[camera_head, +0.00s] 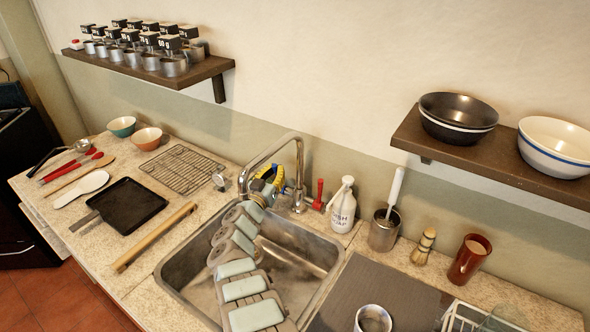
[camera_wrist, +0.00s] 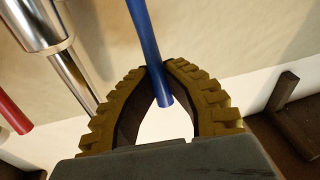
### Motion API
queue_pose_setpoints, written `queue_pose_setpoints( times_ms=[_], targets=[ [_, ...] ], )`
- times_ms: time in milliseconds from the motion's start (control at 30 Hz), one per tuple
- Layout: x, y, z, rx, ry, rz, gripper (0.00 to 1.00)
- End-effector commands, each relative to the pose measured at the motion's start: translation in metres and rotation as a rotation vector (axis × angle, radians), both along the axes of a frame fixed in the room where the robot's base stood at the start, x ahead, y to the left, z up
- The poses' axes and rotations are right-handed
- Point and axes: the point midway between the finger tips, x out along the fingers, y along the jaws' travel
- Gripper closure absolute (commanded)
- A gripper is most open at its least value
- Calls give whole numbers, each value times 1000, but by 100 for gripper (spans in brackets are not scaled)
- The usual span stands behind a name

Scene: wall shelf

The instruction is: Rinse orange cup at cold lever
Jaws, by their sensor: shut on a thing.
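My gripper (camera_head: 266,186) is at the sink faucet (camera_head: 299,170), and the arm reaches over the basin. In the wrist view my gripper (camera_wrist: 158,68) has its yellow-brown fingers shut on the blue lever (camera_wrist: 150,40), whose end shows between them. The blue lever is mostly hidden in the head view. A red lever (camera_head: 319,195) stands to the right of the faucet; it also shows at the left in the wrist view. A small orange bowl-like cup (camera_head: 148,140) stands on the back left counter beside a teal one (camera_head: 122,126), away from my gripper.
The sink basin (camera_head: 316,247) lies under my arm. A wire rack (camera_head: 182,168), black tray (camera_head: 128,204) and wooden rod (camera_head: 155,237) lie to its left. A soap bottle (camera_head: 343,207), metal holder (camera_head: 384,231) and red-brown cup (camera_head: 469,260) stand to its right. Shelves hang above.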

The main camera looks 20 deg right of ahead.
Motion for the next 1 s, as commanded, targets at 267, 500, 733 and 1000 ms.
queue_pose_setpoints(
  times_ms=[267, 500, 733, 1000],
  targets=[
    [-4, 5, -3, -60, -48, 0, 100],
    [-4, 5, -2, -59, -50, 0, 100],
    [-4, 5, -2, -59, -50, 0, 60],
    [-5, 5, -2, -59, -50, 0, 60]
  ],
)
